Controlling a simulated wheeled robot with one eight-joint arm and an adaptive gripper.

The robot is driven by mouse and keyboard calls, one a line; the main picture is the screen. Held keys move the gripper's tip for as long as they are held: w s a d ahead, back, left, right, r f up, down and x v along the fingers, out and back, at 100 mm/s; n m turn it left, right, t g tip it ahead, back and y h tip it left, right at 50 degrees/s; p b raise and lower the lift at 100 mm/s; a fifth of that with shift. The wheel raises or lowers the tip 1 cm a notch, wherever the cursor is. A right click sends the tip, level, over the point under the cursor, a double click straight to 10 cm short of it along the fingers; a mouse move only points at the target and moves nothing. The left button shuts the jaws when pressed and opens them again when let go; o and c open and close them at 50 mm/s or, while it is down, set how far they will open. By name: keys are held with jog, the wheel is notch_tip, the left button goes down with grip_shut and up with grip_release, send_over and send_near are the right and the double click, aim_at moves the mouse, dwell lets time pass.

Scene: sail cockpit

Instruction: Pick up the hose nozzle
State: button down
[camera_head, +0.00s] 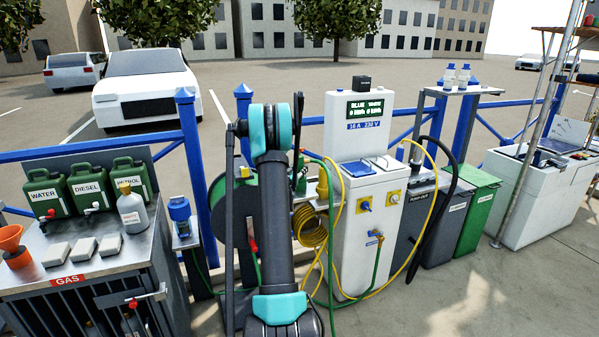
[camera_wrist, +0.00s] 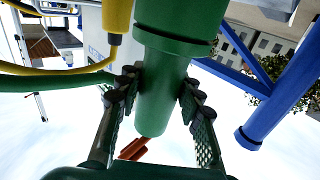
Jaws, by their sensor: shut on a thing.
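A green cylinder with a wider darker collar, which looks to be the hose nozzle (camera_wrist: 160,75), stands between my fingers in the wrist view. My gripper (camera_wrist: 160,90) is shut on it, one finger pad at each side, below the collar. Red parts (camera_wrist: 132,148) show beyond its lower end, partly hidden. In the head view, a bit of the green nozzle (camera_head: 301,178) shows just right of my arm. My arm hides most of my gripper there.
A yellow plug (camera_wrist: 117,16) hangs close beside the nozzle, also in the head view (camera_head: 322,184). A green hose (camera_wrist: 55,84) runs beside my finger. A white power pedestal (camera_head: 345,220) with coiled yellow cable (camera_head: 308,227) stands right. Blue rails (camera_head: 193,155) run behind.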

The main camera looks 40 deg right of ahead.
notch_tip(320, 180, up, 23)
jog(key=shift+f, duration=0.2)
dwell(0.6)
